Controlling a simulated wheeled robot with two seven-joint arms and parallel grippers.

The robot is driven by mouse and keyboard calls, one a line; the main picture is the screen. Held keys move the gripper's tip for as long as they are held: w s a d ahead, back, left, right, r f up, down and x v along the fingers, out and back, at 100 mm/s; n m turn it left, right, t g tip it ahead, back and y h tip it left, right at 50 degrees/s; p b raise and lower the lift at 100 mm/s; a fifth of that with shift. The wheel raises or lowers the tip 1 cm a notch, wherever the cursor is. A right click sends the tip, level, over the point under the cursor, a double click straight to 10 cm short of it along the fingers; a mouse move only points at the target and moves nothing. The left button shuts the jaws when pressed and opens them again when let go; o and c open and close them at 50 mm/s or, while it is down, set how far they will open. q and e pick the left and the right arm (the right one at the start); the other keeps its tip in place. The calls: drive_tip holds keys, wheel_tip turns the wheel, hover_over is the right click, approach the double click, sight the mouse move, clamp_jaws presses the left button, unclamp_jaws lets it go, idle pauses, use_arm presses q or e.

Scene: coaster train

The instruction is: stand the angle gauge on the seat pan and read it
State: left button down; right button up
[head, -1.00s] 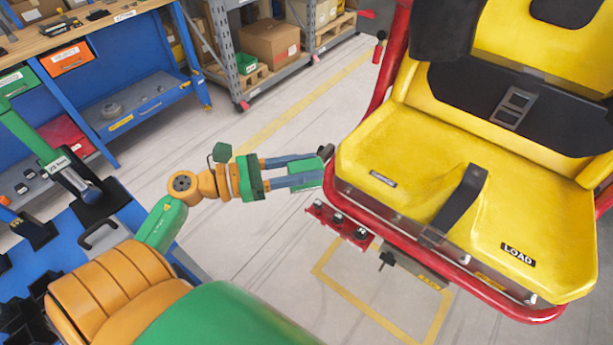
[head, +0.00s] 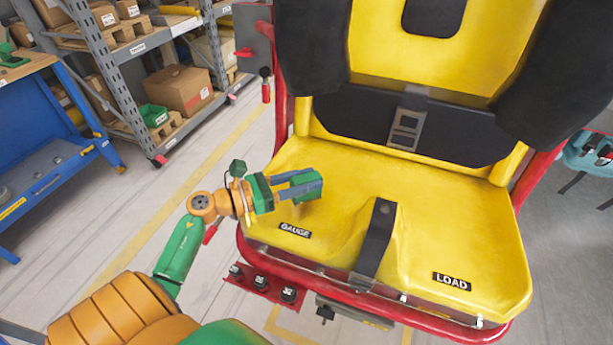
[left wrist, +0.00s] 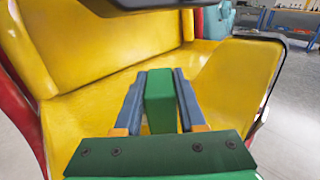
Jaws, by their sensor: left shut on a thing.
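My left gripper (head: 298,183) is shut on the angle gauge, a green block (head: 307,188) that also shows between the blue-grey fingers in the left wrist view (left wrist: 160,100). It is over the left part of the yellow seat pan (head: 440,225), behind the GAUGE label (head: 295,230). A faint shadow lies on the pan below the gauge; I cannot tell whether the gauge touches it. No reading shows on the faces in view. My right gripper is not in view.
A black strap (head: 376,240) rises at the pan's front middle, with a LOAD label (head: 452,281) to its right. A red bar runs along the front edge. The black lap belt (head: 350,130) and backrest stand behind. A shelf rack (head: 110,75) and blue bench (head: 50,150) are left.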

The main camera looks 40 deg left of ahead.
use_arm(q)
drive_tip(key=shift+f, duration=0.75)
drive_tip(key=shift+w+r, duration=0.1)
drive_tip(key=shift+r, duration=0.1)
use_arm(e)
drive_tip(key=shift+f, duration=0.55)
use_arm(q)
drive_tip(key=shift+f+b, duration=1.35)
drive_tip(key=shift+b, duration=0.2)
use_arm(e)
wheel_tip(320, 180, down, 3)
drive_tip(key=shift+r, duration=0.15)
use_arm(q)
drive_tip(key=shift+r, duration=0.1)
drive_tip(key=shift+s+f+b, duration=0.2)
drive_tip(key=shift+f+b, duration=0.2)
drive_tip(key=shift+b, duration=0.1)
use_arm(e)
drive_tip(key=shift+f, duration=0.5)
use_arm(q)
drive_tip(key=shift+c, duration=2)
unclamp_jaws()
